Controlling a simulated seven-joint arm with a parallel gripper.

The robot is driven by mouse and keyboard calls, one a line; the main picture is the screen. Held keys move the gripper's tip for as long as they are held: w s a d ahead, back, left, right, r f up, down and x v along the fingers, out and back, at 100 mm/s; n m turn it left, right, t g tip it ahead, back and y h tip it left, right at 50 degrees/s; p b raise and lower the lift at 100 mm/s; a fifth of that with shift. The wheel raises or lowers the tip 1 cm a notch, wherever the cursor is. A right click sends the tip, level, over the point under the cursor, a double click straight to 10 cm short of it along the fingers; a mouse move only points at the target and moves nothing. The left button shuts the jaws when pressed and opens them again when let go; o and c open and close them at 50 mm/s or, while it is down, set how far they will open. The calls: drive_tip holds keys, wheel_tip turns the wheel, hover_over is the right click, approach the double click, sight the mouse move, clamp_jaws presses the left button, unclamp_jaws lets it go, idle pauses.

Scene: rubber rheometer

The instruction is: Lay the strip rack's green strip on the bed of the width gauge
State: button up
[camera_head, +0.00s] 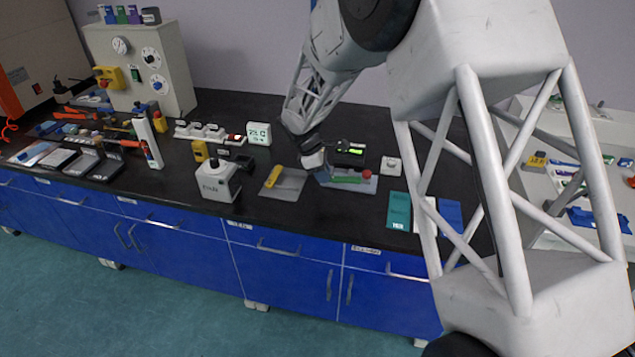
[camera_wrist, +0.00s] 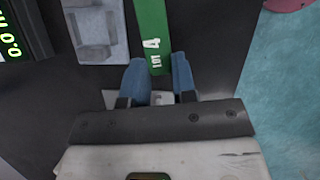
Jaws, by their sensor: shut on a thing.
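My gripper (camera_wrist: 160,85) is shut on a green strip (camera_wrist: 152,30) marked "LOT 4". The blue fingers hold its near end, and it extends away past the top edge of the wrist view. In the head view the green strip (camera_head: 347,180) shows to the right of the gripper's end (camera_head: 313,160). A dark unit with a lit green display (camera_head: 351,151), seemingly the width gauge, stands just behind it. A grey stepped piece (camera_wrist: 97,32) lies beside the strip in the wrist view, apart from it in the picture. I cannot tell whether the strip touches anything below. I cannot identify the strip rack.
A red round knob (camera_head: 367,174) is close to the strip's far end. A grey plate with a yellow piece (camera_head: 273,177) and a white device (camera_head: 215,180) stand to the left.

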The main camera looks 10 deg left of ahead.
drive_tip(key=w+m+g, duration=0.1)
drive_tip(key=w+m, duration=0.1)
drive_tip(key=m, duration=0.1)
drive_tip(key=w+d+m+g, duration=0.1)
drive_tip(key=w+m, duration=0.2)
drive_tip(key=w+m+g+y, duration=0.1)
drive_tip(key=w+m, duration=0.1)
drive_tip(key=m, duration=0.1)
drive_tip(key=shift+w+d+r+g, duration=0.15)
drive_tip(key=shift+w+d+g, duration=0.1)
drive_tip(key=shift+w+g, duration=0.1)
drive_tip(key=w+d+r+m+g+y, duration=0.1)
drive_tip(key=w+m+y, duration=0.2)
drive_tip(key=w+m, duration=0.5)
drive_tip(key=shift+w+d+m+g+y, duration=0.2)
drive_tip(key=shift+d+m+g+y, duration=0.15)
drive_tip(key=shift+m, duration=1.15)
drive_tip(key=shift+r, duration=0.1)
drive_tip(key=shift+f, duration=2.85)
drive_tip(key=shift+f, duration=0.65)
drive_tip(key=o, duration=1)
drive_tip(key=shift+r, duration=0.1)
